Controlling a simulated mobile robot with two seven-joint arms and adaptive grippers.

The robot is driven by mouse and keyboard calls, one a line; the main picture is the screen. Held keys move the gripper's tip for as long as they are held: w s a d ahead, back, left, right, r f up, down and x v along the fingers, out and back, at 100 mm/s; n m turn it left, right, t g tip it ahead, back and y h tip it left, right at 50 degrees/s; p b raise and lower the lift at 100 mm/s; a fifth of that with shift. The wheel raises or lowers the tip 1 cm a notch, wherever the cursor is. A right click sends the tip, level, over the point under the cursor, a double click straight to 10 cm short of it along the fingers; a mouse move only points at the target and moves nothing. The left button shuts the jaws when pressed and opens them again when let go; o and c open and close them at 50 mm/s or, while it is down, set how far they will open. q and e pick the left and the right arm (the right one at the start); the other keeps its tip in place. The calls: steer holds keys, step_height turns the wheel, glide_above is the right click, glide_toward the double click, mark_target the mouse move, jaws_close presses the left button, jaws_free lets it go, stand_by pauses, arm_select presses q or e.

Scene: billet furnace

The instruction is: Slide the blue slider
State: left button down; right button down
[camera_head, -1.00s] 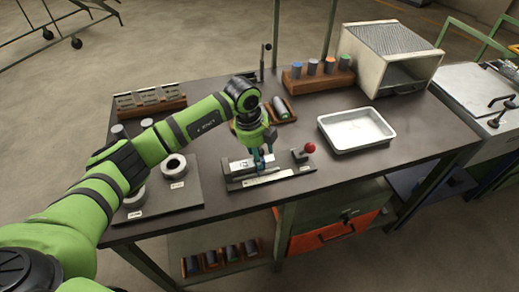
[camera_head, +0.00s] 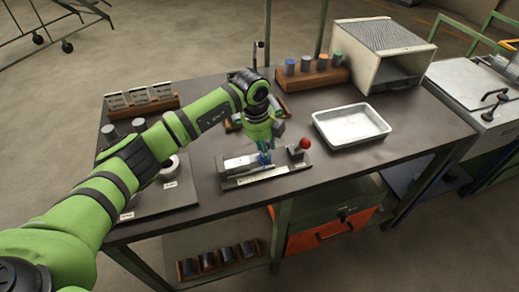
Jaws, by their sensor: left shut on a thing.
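The slider fixture (camera_head: 292,174) is a grey plate near the front edge of the table, with a silver block (camera_head: 238,164) on its left part and a red-knobbed stop (camera_head: 304,145) at its right end. My left gripper (camera_head: 265,158) reaches down onto the middle of the fixture, between the block and the red knob. It is shut on the blue slider (camera_head: 266,161), which is small and mostly hidden by the fingers. My right gripper is not in view.
A white tray (camera_head: 322,120) lies right of the fixture. A wooden rack (camera_head: 310,77) with coloured-top cylinders and an open metal box (camera_head: 352,62) stand behind. A dark plate (camera_head: 185,198) with rings is at left. The table's front edge is close.

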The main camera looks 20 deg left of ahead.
arm_select(q)
steer(key=c, duration=1.1)
jaws_free()
steer(key=shift+d+r, duration=0.1)
steer(key=shift+d, duration=0.2)
steer(key=shift+c, duration=0.2)
steer(key=shift+o, duration=0.8)
steer(key=shift+w, duration=0.15)
steer(key=shift+a+r, duration=0.1)
step_height(320, 180, up, 12)
steer(key=s+a, duration=0.1)
steer(key=shift+s+a+f, duration=0.15)
steer(key=shift+s+f, duration=0.1)
steer(key=shift+s, duration=0.05)
